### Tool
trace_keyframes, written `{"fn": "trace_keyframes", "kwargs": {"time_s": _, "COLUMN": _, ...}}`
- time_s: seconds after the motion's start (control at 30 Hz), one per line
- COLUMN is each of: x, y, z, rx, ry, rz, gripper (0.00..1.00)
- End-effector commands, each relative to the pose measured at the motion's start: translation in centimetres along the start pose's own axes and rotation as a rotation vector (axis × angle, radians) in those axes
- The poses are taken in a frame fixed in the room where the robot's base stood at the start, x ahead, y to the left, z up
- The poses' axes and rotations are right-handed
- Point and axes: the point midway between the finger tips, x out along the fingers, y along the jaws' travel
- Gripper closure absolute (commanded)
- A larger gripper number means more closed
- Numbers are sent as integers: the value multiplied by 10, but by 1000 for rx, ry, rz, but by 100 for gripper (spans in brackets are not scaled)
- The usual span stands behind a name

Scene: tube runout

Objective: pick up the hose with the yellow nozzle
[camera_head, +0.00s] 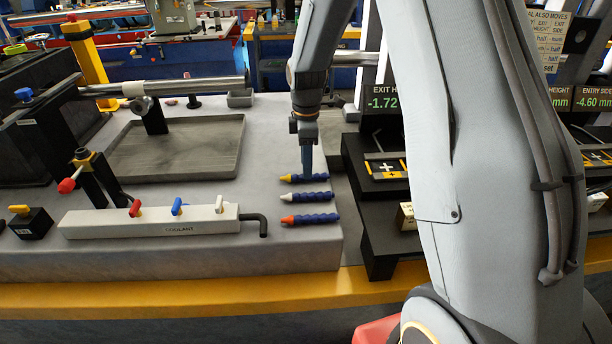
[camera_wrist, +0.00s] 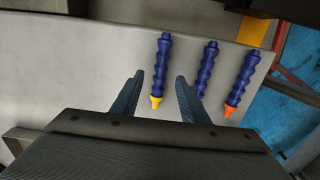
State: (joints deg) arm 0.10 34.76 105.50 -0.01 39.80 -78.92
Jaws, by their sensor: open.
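The hose with the yellow nozzle (camera_head: 314,177) is a short, ribbed dark blue piece lying on the grey bench top, farthest back of three such hoses in the head view. It also shows in the wrist view (camera_wrist: 164,65), its yellow tip towards me. My gripper (camera_head: 307,172) points down over this hose and is open and empty. In the wrist view my gripper (camera_wrist: 159,76) has one finger on each side of the hose, with visible gaps; the height left above it is hard to judge. The hose with the white nozzle (camera_head: 315,197) lies beside it; my right finger hides its tip in the wrist view.
A hose with an orange nozzle (camera_head: 312,219) lies nearest the bench's front. A white coolant manifold (camera_head: 150,221) with small levers and a bent black pipe (camera_head: 256,222) stands to the left. A grey tray (camera_head: 175,150) is behind. Black stepped blocks (camera_head: 358,200) stand right.

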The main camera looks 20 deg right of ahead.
Motion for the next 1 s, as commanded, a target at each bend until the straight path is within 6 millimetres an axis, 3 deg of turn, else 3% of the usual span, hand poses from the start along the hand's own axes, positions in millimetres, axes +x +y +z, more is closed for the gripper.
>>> {"fn": "trace_keyframes", "kwargs": {"time_s": 0.2, "x": 25, "y": -1, "z": 0, "rx": 1, "ry": 0, "rz": -1, "gripper": 60}}
{"fn": "trace_keyframes", "kwargs": {"time_s": 0.5, "x": 30, "y": 0, "z": 0, "rx": 2, "ry": 0, "rz": 2, "gripper": 60}}
{"fn": "trace_keyframes", "kwargs": {"time_s": 0.57, "x": 30, "y": 0, "z": 0, "rx": 2, "ry": 0, "rz": 2, "gripper": 66}}
{"fn": "trace_keyframes", "kwargs": {"time_s": 0.77, "x": 30, "y": 0, "z": 0, "rx": 2, "ry": 0, "rz": 1, "gripper": 100}}
{"fn": "trace_keyframes", "kwargs": {"time_s": 1.0, "x": 30, "y": 0, "z": 0, "rx": 2, "ry": 0, "rz": 1, "gripper": 100}}
